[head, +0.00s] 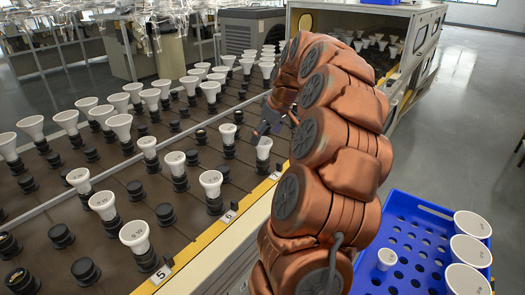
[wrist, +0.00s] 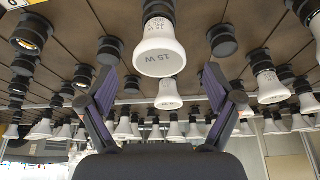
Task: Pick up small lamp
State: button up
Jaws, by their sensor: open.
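Several white lamps stand in black sockets on the dark rack. One white lamp (head: 264,148) is at the rack's front edge beside my gripper (head: 262,128). A small white lamp (head: 387,258) also stands in the blue crate (head: 412,212).
Larger white lamps (head: 470,250) stand at the crate's right side. Empty black sockets (head: 86,270) and other lamps (head: 135,235) crowd the rack around my gripper. A cabinet with lamps (head: 415,35) stands behind my arm.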

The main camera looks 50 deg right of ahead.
aim_at(263, 141)
jog(key=x, duration=0.4)
jog(key=shift+s, duration=0.1)
jog(key=c, duration=1.3)
jog(key=shift+o, duration=0.2)
jog(key=shift+r, duration=0.1)
